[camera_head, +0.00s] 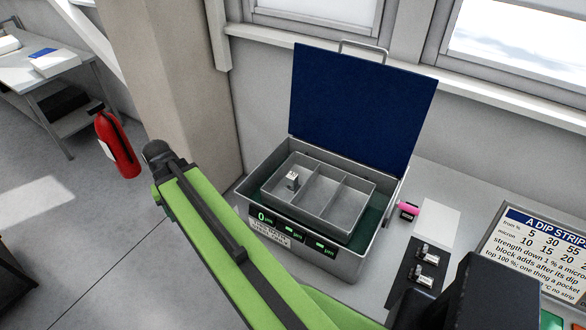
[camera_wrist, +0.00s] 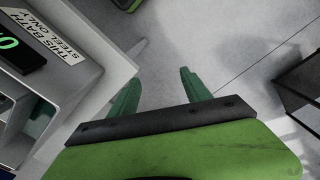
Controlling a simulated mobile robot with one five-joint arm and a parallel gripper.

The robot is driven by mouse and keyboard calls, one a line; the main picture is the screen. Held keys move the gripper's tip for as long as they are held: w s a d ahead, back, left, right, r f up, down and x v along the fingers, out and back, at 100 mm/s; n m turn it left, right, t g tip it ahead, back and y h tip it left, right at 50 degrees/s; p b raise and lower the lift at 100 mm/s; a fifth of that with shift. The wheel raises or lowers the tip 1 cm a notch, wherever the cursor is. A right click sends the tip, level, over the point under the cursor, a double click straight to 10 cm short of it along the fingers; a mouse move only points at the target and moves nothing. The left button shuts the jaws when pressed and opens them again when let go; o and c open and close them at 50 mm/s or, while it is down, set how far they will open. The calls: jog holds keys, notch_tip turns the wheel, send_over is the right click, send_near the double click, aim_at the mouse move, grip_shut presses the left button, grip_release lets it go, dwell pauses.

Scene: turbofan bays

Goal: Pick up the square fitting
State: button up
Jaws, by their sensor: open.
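A small metal block (camera_head: 292,180) sits in the left compartment of the grey divided tray (camera_head: 341,219). Its shape is too small to make out surely. Two silvery metal fittings, one farther back (camera_head: 428,252) and one nearer (camera_head: 424,280), rest on a dark mat (camera_head: 404,272). I cannot tell which piece is the square fitting. My gripper (camera_wrist: 161,78) is open and empty in the wrist view, its two green fingers apart above bare floor, beside the bath's front. In the head view I cannot make out its fingertips.
The tray sits inside a metal bath box (camera_head: 357,268) with a raised blue lid (camera_head: 357,105). Its front label (camera_wrist: 56,40) reads "THIS BATH STEEL ONLY". A pink-ended cylinder (camera_head: 408,210) and a sign (camera_head: 540,253) are to the right. A red extinguisher (camera_head: 117,145) is left.

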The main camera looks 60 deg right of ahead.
jog(key=s+d+r+m+p, duration=0.3)
jog(key=s+d+r, duration=0.15)
jog(key=d, duration=0.45)
jog(key=s+d+r+m+p, duration=0.3)
jog(key=d+r, duration=0.2)
jog(key=d, duration=0.3)
notch_tip(320, 180, up, 5)
jog(key=m+p, duration=0.5)
jog(key=m, duration=0.1)
send_over(292, 175)
jog(key=f+b, duration=1.2)
jog(key=shift+s+a+f, duration=0.1)
jog(key=shift+a+f, duration=0.2)
jog(key=shift+f, duration=0.05)
jog(key=shift+r, duration=0.15)
jog(key=f+b, duration=0.1)
jog(key=b, duration=0.1)
jog(key=f+b, duration=0.1)
jog(key=f, duration=0.1)
jog(key=f+b, duration=0.2)
jog(key=shift+d+f+b, duration=0.2)
jog(key=shift+d+b, duration=0.05)
jog(key=shift+b, duration=0.1)
jog(key=shift+r, duration=0.15)
grip_shut()
